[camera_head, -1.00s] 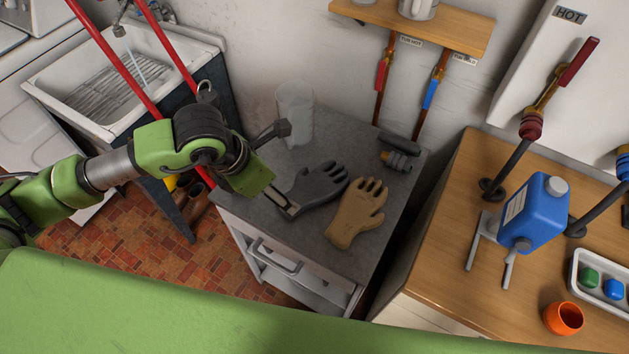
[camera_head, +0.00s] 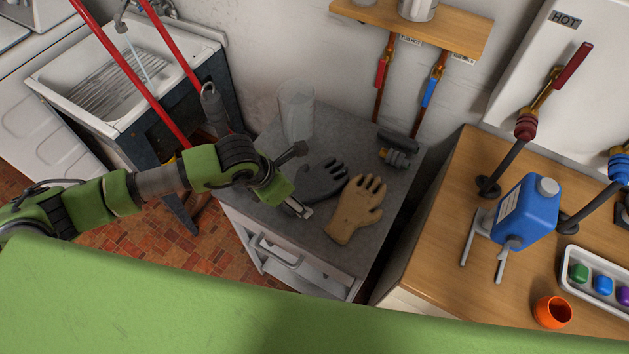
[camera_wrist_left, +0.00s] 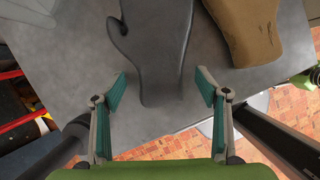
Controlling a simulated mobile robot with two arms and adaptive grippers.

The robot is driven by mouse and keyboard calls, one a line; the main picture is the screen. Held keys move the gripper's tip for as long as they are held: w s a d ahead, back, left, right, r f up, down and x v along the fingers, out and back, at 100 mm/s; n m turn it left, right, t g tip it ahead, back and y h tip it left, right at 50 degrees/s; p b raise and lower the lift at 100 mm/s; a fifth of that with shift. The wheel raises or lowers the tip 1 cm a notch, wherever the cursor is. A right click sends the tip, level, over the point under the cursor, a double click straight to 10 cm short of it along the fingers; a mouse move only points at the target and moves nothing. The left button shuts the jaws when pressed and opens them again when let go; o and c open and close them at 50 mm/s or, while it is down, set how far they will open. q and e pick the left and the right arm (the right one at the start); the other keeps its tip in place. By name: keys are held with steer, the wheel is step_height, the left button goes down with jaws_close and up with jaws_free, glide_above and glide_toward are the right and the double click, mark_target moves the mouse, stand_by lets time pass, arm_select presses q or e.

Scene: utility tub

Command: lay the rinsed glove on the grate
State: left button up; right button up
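A dark grey glove (camera_head: 322,180) lies flat on the grey cabinet top, with a tan glove (camera_head: 357,210) beside it on the right. The pictures do not show which one is rinsed. My left gripper (camera_head: 300,208) is at the grey glove's cuff. In the left wrist view, my left gripper (camera_wrist_left: 162,85) is open, with one finger on each side of the grey glove (camera_wrist_left: 160,55) and a gap to it. The tan glove (camera_wrist_left: 250,28) is outside the fingers. A ribbed metal grate (camera_head: 105,92) is in the white tub at upper left. My right gripper is not in view.
Water runs from the tap (camera_head: 121,24) into the tub (camera_head: 40,82). Red bars (camera_head: 112,58) cross in front of it. A clear container (camera_head: 296,112) and dark fitting (camera_head: 397,150) stand at the cabinet's back. A blue jug (camera_head: 527,213) and orange cup (camera_head: 552,312) are on the wooden counter.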

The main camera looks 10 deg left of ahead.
arm_select(q)
steer(key=c, duration=1.1)
steer(key=shift+c, duration=0.2)
